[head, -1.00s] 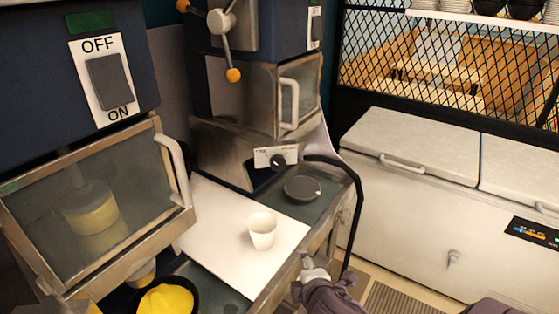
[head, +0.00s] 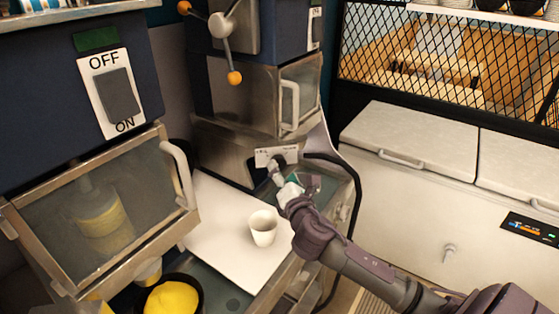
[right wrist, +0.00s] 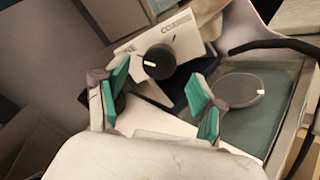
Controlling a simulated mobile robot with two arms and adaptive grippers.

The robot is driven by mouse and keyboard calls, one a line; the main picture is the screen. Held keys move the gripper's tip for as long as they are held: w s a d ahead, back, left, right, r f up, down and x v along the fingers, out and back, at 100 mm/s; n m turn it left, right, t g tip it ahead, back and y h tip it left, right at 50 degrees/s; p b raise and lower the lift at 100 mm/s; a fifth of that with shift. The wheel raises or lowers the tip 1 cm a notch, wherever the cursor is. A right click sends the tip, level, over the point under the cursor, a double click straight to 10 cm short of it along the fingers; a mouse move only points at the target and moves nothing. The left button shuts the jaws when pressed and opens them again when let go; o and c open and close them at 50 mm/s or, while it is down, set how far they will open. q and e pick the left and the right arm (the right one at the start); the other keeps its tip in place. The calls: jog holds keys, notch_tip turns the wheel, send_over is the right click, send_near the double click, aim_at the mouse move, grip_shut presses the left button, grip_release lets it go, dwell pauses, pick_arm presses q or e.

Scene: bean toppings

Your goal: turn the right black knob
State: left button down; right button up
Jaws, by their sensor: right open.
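A round black knob (right wrist: 159,62) with a white mark sits on a white panel (right wrist: 195,43) on the right machine's lower front. In the head view the panel (head: 264,157) shows, and the knob is partly hidden by my gripper. My right gripper (right wrist: 157,84) is open and empty, with its teal-padded fingers on either side of the space just in front of the knob. They look apart from it. In the head view my right gripper (head: 284,178) reaches up to the panel from below right. My left gripper is not in view.
A white cup (head: 263,228) stands on the white board (head: 213,215) left of my arm. A dark round disc (right wrist: 238,90) lies on the counter beside the gripper. A black cable (head: 351,190) bends around the counter's right side. A white chest freezer (head: 410,210) stands right.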

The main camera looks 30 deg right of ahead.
aim_at(278, 163)
jog(key=shift+p+x, duration=0.35)
jog(key=shift+x, duration=1.55)
jog(key=shift+a, duration=0.1)
jog(key=c, duration=1.1)
jog(key=shift+c, duration=0.2)
jog(key=shift+m, duration=0.3)
jog(key=shift+m+h+b, duration=0.45)
jog(key=shift+m+b, duration=1.2)
jog(key=shift+m, duration=2.9)
jog(key=shift+m+h+b, duration=0.45)
jog(key=shift+m+b, duration=1.2)
jog(key=shift+m, duration=2.9)
